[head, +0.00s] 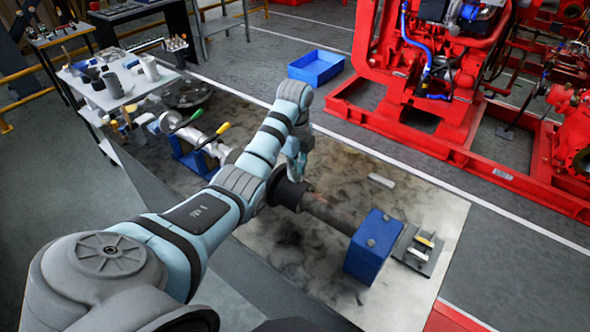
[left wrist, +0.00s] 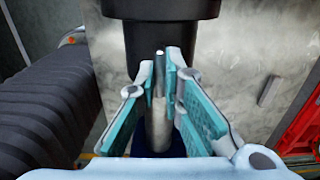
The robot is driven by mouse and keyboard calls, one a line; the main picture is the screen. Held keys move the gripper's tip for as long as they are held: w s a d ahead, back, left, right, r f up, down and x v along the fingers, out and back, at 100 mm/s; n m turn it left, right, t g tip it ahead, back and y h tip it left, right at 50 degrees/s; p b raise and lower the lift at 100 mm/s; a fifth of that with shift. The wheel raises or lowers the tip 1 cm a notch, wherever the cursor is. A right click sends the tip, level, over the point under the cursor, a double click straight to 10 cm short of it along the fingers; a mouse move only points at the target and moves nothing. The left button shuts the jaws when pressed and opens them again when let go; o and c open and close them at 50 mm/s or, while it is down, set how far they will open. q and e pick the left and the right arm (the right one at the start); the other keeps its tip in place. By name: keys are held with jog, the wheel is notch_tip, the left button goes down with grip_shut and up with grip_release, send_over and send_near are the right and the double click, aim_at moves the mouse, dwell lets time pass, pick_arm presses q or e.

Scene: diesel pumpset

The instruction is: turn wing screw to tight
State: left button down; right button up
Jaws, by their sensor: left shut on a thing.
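My left gripper (head: 297,168) is low over the workbench, at the dark end of a thick shaft-like cylinder (head: 325,210). In the left wrist view the fingers of my left gripper (left wrist: 161,82) are shut on a slim, upright grey metal piece, which I take for the wing screw (left wrist: 158,118). Its tip stands between the teal finger pads, just in front of a dark round collar (left wrist: 165,35). The wings of the screw cannot be made out. In the head view the screw is hidden by my gripper and arm. My right gripper is not in view.
A blue block (head: 372,247) supports the cylinder's right end. A dark plate with small handled parts (head: 420,250) lies beside it. Valve parts with green and yellow handles (head: 198,135) stand to the left. A blue bin (head: 316,67) and red pump frames (head: 440,120) are beyond the bench.

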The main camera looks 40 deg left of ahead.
pick_arm(q)
jog(key=c, duration=1.7)
grip_release()
